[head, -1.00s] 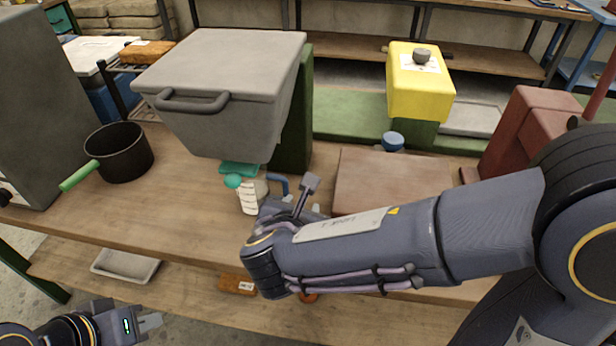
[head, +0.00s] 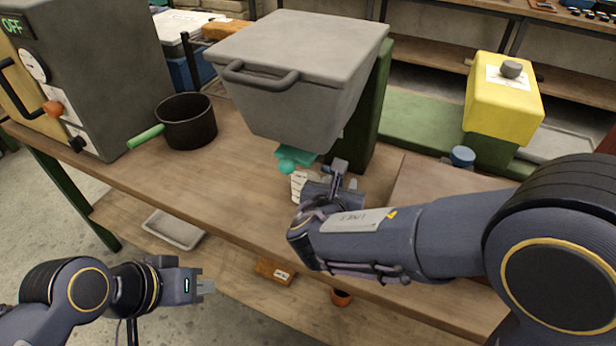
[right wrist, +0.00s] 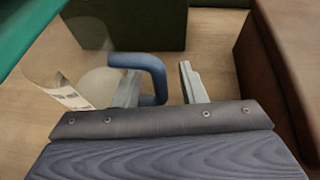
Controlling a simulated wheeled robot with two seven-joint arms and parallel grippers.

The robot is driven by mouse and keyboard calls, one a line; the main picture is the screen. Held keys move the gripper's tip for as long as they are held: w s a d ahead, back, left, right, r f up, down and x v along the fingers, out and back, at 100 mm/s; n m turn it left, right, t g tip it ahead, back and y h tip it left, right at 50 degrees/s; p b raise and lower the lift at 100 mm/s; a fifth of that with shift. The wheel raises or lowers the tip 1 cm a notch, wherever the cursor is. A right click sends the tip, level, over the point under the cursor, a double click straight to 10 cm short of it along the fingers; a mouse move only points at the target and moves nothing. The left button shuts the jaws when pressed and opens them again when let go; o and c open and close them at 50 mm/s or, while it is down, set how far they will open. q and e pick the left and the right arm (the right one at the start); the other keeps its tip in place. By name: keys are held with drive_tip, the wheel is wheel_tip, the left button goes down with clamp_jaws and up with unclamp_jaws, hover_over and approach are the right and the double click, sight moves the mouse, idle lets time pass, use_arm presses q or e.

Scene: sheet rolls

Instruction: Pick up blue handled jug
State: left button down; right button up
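The blue-handled jug is a clear vessel with a white scale label (head: 299,187). It stands on the bench under the grey hopper, mostly hidden behind my right arm in the head view. In the right wrist view its blue handle (right wrist: 152,68) reaches in between the fingers of my right gripper (right wrist: 160,80). The fingers are apart, with a visible gap between the handle and the right-hand finger. The jug body (right wrist: 92,72) is to the left. My left gripper (head: 205,287) hangs in front of the bench, away from the jug; its finger gap is unclear.
The grey hopper (head: 300,65) with a teal spout (head: 290,157) overhangs the jug. A black pan (head: 187,122) with a green handle sits to the left. A brown block (right wrist: 285,65) stands close on the right. A yellow-covered unit (head: 503,95) is farther back.

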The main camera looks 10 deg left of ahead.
clamp_jaws()
drive_tip(key=shift+r, duration=0.2)
idle(0.4)
